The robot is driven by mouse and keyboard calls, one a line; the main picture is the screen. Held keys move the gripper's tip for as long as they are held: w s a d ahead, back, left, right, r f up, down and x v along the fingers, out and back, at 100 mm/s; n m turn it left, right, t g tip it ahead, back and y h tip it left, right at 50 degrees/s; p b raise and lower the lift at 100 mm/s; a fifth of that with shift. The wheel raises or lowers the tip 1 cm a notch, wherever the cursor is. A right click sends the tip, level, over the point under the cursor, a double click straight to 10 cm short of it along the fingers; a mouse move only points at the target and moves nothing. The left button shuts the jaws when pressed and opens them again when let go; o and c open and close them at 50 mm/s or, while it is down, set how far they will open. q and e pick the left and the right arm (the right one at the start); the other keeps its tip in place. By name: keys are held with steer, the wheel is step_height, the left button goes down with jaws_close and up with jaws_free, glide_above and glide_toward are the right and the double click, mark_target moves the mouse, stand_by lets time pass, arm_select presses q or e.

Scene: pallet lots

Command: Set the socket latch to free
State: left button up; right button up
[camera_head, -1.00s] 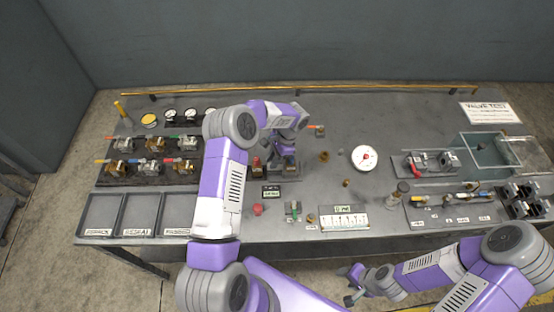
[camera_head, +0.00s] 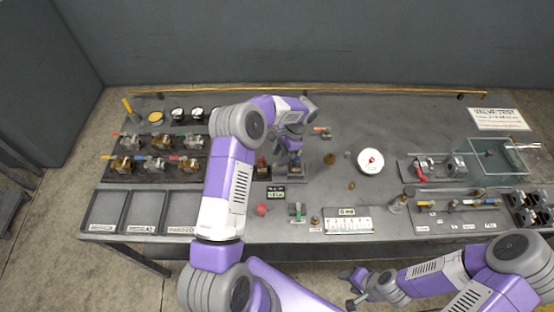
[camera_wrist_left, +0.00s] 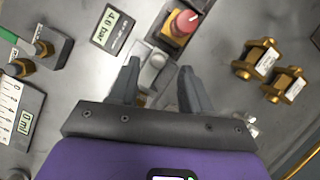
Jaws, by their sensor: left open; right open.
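A grey metal fitting with a rounded top (camera_wrist_left: 150,72) stands on a dark base between and just beyond my left fingertips in the left wrist view. It looks like the socket latch, but its setting cannot be told. My left gripper (camera_wrist_left: 158,78) is open around its near end, and I cannot tell whether they touch. In the head view my left gripper (camera_head: 291,155) is over the grey base (camera_head: 288,172), partly hiding the fitting. My right gripper (camera_head: 352,288) is open and empty in front of the table's front edge.
A red knob on a yellow body (camera_wrist_left: 183,22) is close beside the fitting. A small display (camera_wrist_left: 112,30) reads 4.6 bar. Brass parts (camera_wrist_left: 257,60) lie on the other side. Trays (camera_head: 103,211) and valves (camera_head: 158,165) stand left; a white dial (camera_head: 370,161) stands right.

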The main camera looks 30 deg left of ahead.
arm_select(q)
steer(key=shift+v, duration=2.3)
steer(key=shift+r, duration=0.15)
